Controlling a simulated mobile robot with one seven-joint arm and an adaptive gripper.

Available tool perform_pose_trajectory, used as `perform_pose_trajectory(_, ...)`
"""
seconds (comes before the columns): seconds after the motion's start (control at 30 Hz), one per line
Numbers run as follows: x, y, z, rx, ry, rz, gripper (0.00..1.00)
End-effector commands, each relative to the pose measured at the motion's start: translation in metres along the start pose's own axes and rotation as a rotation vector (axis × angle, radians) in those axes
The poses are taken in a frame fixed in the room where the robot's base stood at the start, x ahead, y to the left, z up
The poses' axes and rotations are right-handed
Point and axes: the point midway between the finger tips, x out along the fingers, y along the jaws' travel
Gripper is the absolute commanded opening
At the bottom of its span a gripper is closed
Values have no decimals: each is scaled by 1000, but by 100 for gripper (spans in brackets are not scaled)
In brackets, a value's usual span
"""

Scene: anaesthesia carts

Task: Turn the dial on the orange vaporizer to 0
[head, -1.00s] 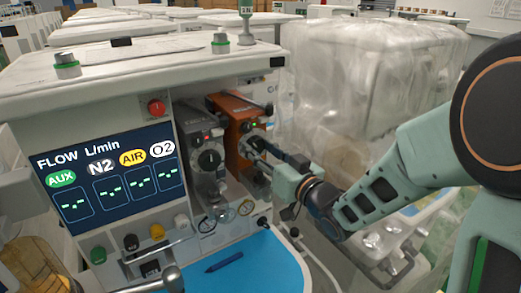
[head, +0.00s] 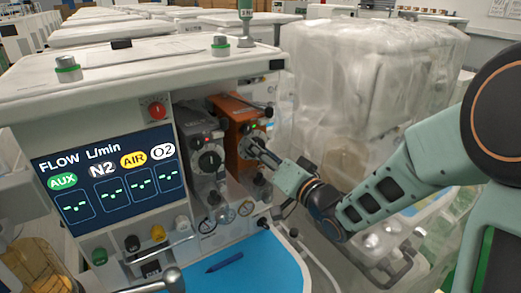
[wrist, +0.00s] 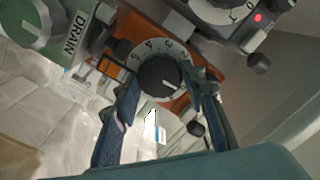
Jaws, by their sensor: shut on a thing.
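The orange vaporizer (head: 236,108) stands at the right end of the machine's bay, beside a grey vaporizer (head: 200,130). Its dial (wrist: 160,72) is round, with a dark centre knob and a pale numbered ring; 5, 4 and 3 can be made out. In the wrist view a white mark on the knob points toward the lower right. My gripper (wrist: 168,88) has one finger on each side of the dial and is shut on it. In the head view my gripper (head: 259,150) reaches the dial from the right and partly hides it.
The grey vaporizer's dial (wrist: 222,10) is close by in the wrist view. A green DRAIN part (wrist: 45,28) is at upper left there. A blue work surface (head: 255,265) with a pen lies below. A plastic-covered unit (head: 370,85) stands to the right.

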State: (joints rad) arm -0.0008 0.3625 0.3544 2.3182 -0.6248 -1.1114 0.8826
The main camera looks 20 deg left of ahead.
Motion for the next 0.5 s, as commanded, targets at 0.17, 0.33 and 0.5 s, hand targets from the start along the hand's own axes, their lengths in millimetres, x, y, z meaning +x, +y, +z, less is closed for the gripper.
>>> perform_pose_trajectory(0.17, 0, 0, 0, 47, -1, -1, 14)
perform_pose_trajectory(0.33, 0, 0, 0, 60, -1, -2, 14)
perform_pose_trajectory(0.5, 0, 0, 1, 61, -1, -2, 14)
